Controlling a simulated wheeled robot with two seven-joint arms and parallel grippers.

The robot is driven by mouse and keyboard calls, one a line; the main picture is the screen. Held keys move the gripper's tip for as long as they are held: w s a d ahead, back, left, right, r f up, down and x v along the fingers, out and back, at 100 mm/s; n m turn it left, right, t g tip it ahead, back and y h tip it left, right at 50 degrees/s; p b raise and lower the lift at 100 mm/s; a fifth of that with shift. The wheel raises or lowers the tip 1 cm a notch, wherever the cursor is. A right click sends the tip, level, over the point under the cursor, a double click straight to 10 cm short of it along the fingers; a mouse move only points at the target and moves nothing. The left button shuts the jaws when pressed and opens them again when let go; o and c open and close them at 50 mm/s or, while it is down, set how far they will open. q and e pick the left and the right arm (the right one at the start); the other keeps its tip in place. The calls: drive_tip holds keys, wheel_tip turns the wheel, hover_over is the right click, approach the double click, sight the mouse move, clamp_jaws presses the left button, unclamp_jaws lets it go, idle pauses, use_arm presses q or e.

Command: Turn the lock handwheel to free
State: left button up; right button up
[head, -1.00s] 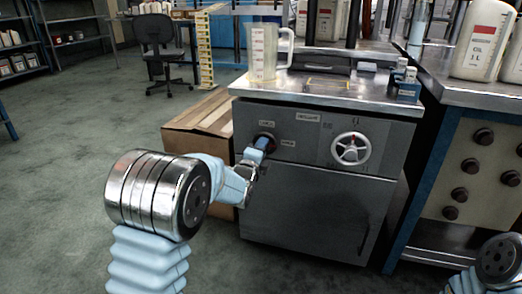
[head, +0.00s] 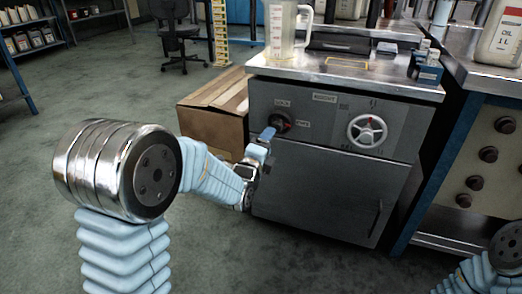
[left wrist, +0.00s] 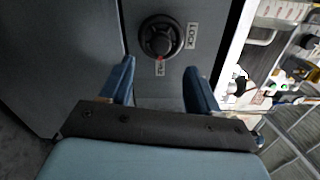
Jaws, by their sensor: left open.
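The lock handwheel is a round black knob (head: 278,124) at the upper left of the grey cabinet front. It also shows in the left wrist view (left wrist: 160,36), beside a LOCK label (left wrist: 191,36) and a second label (left wrist: 160,68) that reads FREE in the head view (head: 303,123). The knob's red mark points at the FREE label. My left gripper (head: 265,137) is open and empty, apart from the knob and just in front of it. In the left wrist view its two blue fingers (left wrist: 159,82) stand wide apart below the knob. My right gripper is out of view.
A silver handwheel (head: 367,131) sits to the right on the same cabinet. A clear measuring jug (head: 283,30) and small blue-based bottles (head: 427,65) stand on its metal top (head: 340,72). A cardboard box (head: 215,110) stands against its left side.

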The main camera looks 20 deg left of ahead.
use_arm(q)
drive_tip(key=s, duration=0.5)
drive_tip(key=s+d+f+n+g+p, duration=0.1)
drive_tip(key=s+f+n+g+p, duration=0.3)
drive_tip(key=f, duration=0.5)
drive_tip(key=s+d+f+n+g+p, duration=0.1)
drive_tip(key=s+f+n+g+p, duration=0.1)
drive_tip(key=f+n+g+p, duration=0.5)
drive_tip(key=s+d+f+n+g+h, duration=0.1)
drive_tip(key=s+d+f+n+g, duration=0.2)
drive_tip(key=s, duration=0.6)
drive_tip(key=s+d+f+n+g+h+p, duration=0.1)
drive_tip(key=s+d+f+n+g+h, duration=0.1)
drive_tip(key=s+f+n, duration=0.6)
drive_tip(key=shift+s+d+f+g+h, duration=0.3)
drive_tip(key=shift+s+d+f+g, duration=0.2)
drive_tip(key=shift+s+d+f, duration=0.5)
drive_tip(key=shift+a+r, duration=0.2)
